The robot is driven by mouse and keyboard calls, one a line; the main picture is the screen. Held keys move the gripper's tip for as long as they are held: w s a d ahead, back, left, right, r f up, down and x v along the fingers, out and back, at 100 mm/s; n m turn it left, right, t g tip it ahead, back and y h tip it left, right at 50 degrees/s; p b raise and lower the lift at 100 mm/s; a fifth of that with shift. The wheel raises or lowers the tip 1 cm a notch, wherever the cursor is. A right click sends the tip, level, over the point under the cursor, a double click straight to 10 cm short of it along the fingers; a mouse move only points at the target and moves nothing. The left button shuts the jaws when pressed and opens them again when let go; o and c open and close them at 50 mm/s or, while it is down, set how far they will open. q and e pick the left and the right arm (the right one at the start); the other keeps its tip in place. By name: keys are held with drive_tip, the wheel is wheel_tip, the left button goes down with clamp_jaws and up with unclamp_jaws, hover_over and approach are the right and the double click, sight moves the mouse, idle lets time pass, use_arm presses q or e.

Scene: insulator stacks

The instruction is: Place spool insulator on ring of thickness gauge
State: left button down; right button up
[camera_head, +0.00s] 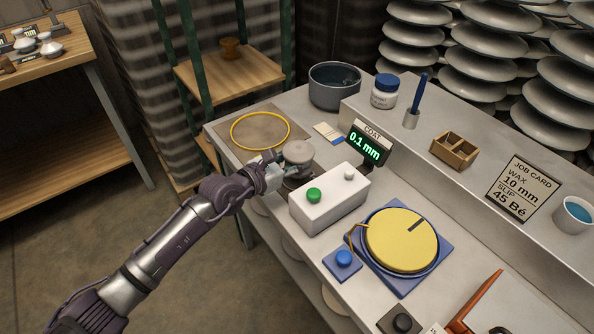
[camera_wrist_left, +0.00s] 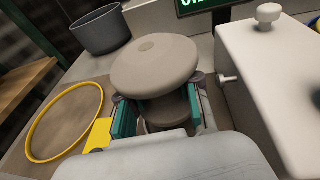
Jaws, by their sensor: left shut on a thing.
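A grey spool insulator (camera_head: 298,152) with a wide round top is between the fingers of my left gripper (camera_head: 273,173). In the left wrist view the spool insulator (camera_wrist_left: 155,66) stands roughly upright, with the teal finger pads of the left gripper (camera_wrist_left: 160,116) shut on either side of its narrower part. The white gauge box (camera_head: 330,198) with a green button is just right of it, beside the display (camera_head: 368,145) reading 0.1 mm. A small probe (camera_wrist_left: 229,78) sticks out of the box toward the spool. The spool's underside and any ring beneath it are hidden. My right gripper is not in view.
A yellow ring (camera_head: 234,133) lies on a brown mat behind the gripper. A dark pot (camera_head: 335,92) stands at the back. A yellow disc (camera_head: 400,242) on a blue base is at the right. A brown spool (camera_head: 230,48) sits on a wooden shelf.

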use_arm(q)
drive_tip(key=shift+f+b, duration=0.4)
drive_tip(key=shift+f, duration=1.25)
drive_tip(key=shift+f, duration=0.1)
drive_tip(key=c, duration=0.8)
unclamp_jaws()
drive_tip(key=shift+f, duration=0.1)
drive_tip(key=shift+r, duration=0.2)
drive_tip(key=v, duration=1.2)
drive_tip(key=shift+s, duration=0.1)
